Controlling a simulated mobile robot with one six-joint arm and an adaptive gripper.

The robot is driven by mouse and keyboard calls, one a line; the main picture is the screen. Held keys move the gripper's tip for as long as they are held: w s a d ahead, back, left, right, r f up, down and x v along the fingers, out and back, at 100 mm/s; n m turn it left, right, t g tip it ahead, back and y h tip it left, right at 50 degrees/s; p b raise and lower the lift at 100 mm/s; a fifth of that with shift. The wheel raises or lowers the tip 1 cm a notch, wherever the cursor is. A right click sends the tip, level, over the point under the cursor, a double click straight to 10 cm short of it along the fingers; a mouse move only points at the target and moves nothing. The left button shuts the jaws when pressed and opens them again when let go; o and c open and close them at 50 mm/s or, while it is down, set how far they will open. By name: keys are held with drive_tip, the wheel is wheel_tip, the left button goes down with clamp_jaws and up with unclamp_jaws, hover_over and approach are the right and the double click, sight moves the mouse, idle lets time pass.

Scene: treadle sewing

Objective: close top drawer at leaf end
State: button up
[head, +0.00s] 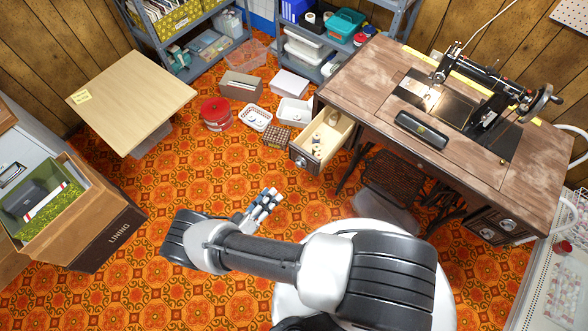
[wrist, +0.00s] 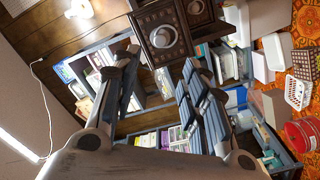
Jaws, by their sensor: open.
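The top drawer (head: 335,135) at the left end of the wooden treadle sewing table (head: 350,70) stands pulled out, with several small items inside. Its dark carved front with a round pale knob (head: 302,161) faces my side. In the wrist view, this drawer front (wrist: 165,32) shows at top centre, turned sideways, beyond my fingers. My gripper (head: 266,203) is open and empty, in front of and to the lower left of the drawer, apart from it. In the wrist view my gripper (wrist: 158,85) has its two fingers spread wide, with nothing between them.
A light wood table (head: 130,95) stands at left, and a box marked LINING (head: 100,235) below it. A red tin (head: 216,113), white baskets (head: 257,118) and a checkered box (head: 277,138) sit on the floor left of the drawer. Patterned floor before the drawer is clear.

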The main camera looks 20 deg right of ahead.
sight(298, 166)
drive_tip(key=b+x, duration=0.1)
drive_tip(key=x, duration=1.2)
drive_tip(key=shift+w+d, duration=0.15)
drive_tip(key=shift+d, duration=0.05)
clamp_jaws()
